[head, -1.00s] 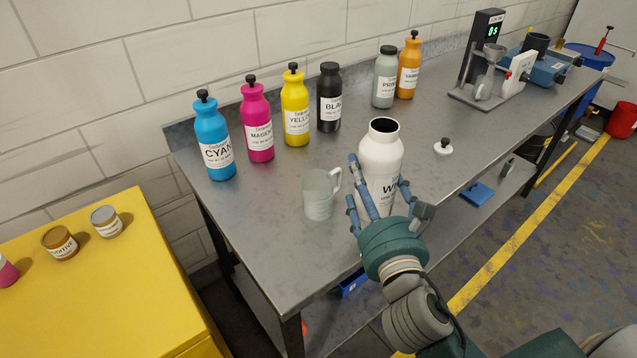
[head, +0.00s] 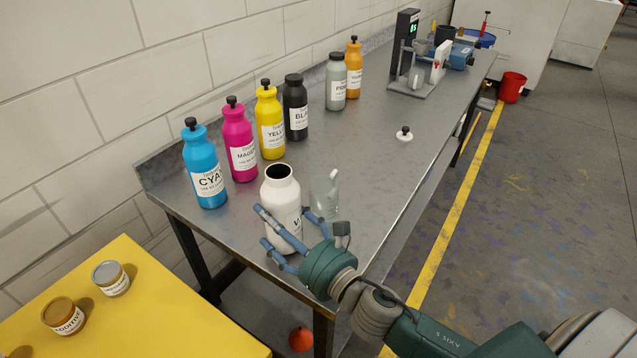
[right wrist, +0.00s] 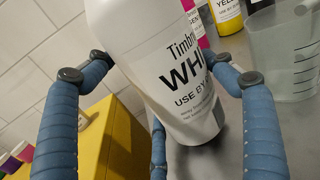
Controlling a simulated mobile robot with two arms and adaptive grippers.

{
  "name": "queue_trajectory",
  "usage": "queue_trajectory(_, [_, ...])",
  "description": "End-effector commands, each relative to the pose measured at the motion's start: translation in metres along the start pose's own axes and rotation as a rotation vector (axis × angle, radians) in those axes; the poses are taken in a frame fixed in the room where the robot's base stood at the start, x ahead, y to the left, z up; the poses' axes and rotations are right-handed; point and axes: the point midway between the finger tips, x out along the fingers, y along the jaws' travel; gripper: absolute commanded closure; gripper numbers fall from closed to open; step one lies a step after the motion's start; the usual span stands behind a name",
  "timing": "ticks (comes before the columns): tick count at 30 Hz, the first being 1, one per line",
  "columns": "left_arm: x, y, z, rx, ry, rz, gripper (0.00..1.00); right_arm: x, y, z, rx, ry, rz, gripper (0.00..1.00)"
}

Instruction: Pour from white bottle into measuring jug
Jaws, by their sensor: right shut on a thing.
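The white bottle (head: 280,194) is open at the top and close to upright near the left end of the steel bench. My right gripper (head: 284,233) is shut on its body from the front. In the right wrist view the white bottle (right wrist: 150,60) sits between my blue fingers, its label facing me. I cannot tell whether its base touches the bench. The clear measuring jug (head: 322,198) stands upright just right of the bottle, partly behind my fingers. The jug (right wrist: 282,65) also shows at the right wrist view's upper right. My left gripper is not in view.
Cyan (head: 205,170), magenta (head: 239,145), yellow (head: 269,125) and black (head: 296,110) bottles line the wall side. A white lid with a black knob (head: 404,136) lies on the bench (head: 375,165). A yellow cabinet (head: 150,325) stands at lower left.

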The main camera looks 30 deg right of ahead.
Motion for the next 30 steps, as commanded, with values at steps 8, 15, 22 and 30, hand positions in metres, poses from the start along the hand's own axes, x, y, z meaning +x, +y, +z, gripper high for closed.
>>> queue_trajectory(8, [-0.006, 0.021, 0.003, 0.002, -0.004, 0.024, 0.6, 0.024, -0.014, 0.002, -0.004, 0.0, 0.043, 0.75])
queue_trajectory(15, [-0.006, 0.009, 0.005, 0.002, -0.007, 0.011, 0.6, 0.025, -0.015, 0.002, -0.003, 0.001, 0.048, 0.75])
queue_trajectory(22, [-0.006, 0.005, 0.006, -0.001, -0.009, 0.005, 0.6, 0.025, -0.015, 0.003, 0.012, 0.0, 0.047, 0.75])
queue_trajectory(30, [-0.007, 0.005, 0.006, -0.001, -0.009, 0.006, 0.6, 0.025, -0.012, 0.009, 0.109, -0.004, 0.047, 0.75])
